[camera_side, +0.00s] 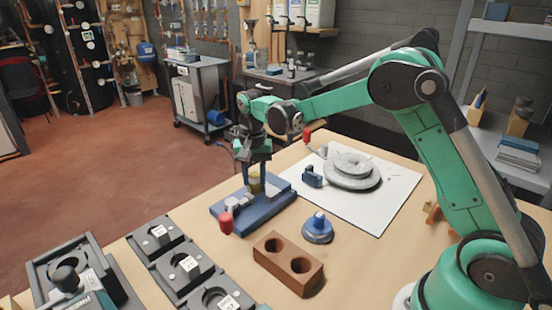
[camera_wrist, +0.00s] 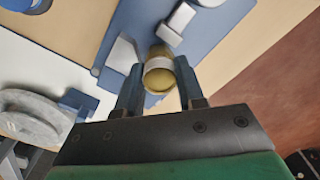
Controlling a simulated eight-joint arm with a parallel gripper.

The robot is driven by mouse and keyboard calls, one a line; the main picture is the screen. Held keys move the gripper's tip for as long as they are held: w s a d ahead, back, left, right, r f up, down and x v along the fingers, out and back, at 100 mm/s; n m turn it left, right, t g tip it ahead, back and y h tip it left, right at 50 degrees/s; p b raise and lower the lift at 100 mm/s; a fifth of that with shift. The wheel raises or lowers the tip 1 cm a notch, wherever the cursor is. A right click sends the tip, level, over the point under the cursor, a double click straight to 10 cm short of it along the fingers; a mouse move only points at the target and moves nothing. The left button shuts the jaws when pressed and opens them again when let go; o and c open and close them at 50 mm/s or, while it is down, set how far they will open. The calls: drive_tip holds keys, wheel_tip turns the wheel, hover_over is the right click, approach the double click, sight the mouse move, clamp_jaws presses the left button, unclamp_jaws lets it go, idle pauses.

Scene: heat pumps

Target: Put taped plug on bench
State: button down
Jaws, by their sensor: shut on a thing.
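The taped plug (camera_wrist: 158,78) is a short yellow-brass cylinder with a paler band round it in the wrist view. My gripper (camera_wrist: 156,86) is shut on it, one finger on each side. In the side view, my gripper (camera_side: 256,181) points down and the plug (camera_side: 256,185) shows between its fingers, over a blue clamp fixture (camera_side: 279,201). I cannot tell whether the plug touches the fixture. The fixture also shows behind the plug in the wrist view (camera_wrist: 222,32). The bench (camera_side: 195,212) is a light wooden top around the fixture.
A red-handled clamp (camera_side: 226,222) sits on the fixture. A brown two-hole block (camera_side: 273,248) and a blue knobbed disc (camera_side: 317,233) stand in front. Grey socketed blocks (camera_side: 187,263) line the left. A white sheet (camera_side: 386,210) carries a grey stepped disc (camera_side: 352,174) behind.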

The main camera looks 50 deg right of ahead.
sight(254, 175)
wheel_tip(254, 175, up, 18)
drive_tip(key=s+d+r+m, duration=0.2)
drive_tip(key=s+d+m, duration=0.25)
drive_tip(key=s, duration=0.45)
drive_tip(key=s+d+f+m, duration=0.2)
drive_tip(key=s+f+m, duration=0.15)
drive_tip(key=s, duration=0.65)
drive_tip(key=shift+m, duration=0.5)
wheel_tip(254, 175, down, 20)
drive_tip(key=shift+d+r, duration=0.15)
drive_tip(key=c, duration=0.5)
unclamp_jaws()
drive_tip(key=shift+c, duration=0.2)
